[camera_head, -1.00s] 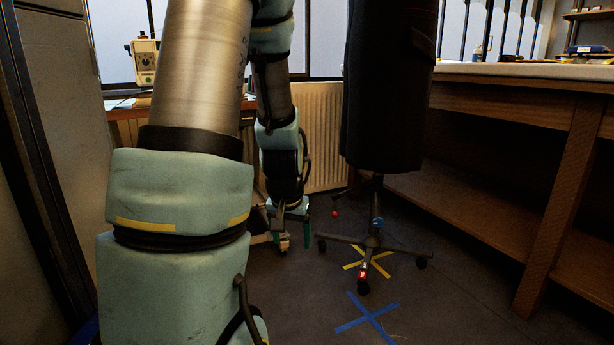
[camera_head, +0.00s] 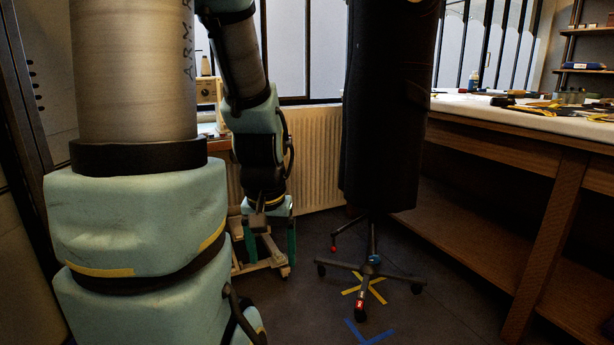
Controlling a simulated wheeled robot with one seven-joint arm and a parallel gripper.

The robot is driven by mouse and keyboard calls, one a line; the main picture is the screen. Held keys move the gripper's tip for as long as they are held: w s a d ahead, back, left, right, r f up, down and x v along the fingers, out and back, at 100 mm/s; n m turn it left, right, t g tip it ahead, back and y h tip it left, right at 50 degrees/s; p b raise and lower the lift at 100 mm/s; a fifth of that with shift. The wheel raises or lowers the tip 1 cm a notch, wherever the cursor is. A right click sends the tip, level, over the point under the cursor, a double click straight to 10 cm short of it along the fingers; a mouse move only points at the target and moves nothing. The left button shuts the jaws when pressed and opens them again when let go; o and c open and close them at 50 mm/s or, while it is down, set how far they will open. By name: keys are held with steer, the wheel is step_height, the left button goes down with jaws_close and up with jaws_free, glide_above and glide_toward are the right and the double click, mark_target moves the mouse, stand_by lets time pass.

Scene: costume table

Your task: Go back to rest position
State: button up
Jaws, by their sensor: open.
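My gripper (camera_head: 271,248) hangs pointing down in the middle of the picture, left of the dark garment. Its two green fingers are apart, with nothing seen between them. My arm, with pale teal covers, fills the left side and bends down to the gripper at the back. Part of the wooden frame on castors shows behind and below the fingers.
A dark garment (camera_head: 382,120) hangs on a wheeled stand (camera_head: 370,268) over a yellow tape cross (camera_head: 376,290). A workbench (camera_head: 490,140) with tools runs along the right. A radiator (camera_head: 318,150) is behind. Blue tape (camera_head: 366,332) marks open floor in front.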

step_height(320, 180, up, 23)
steer(key=p, duration=2)
steer(key=shift+p, duration=0.35)
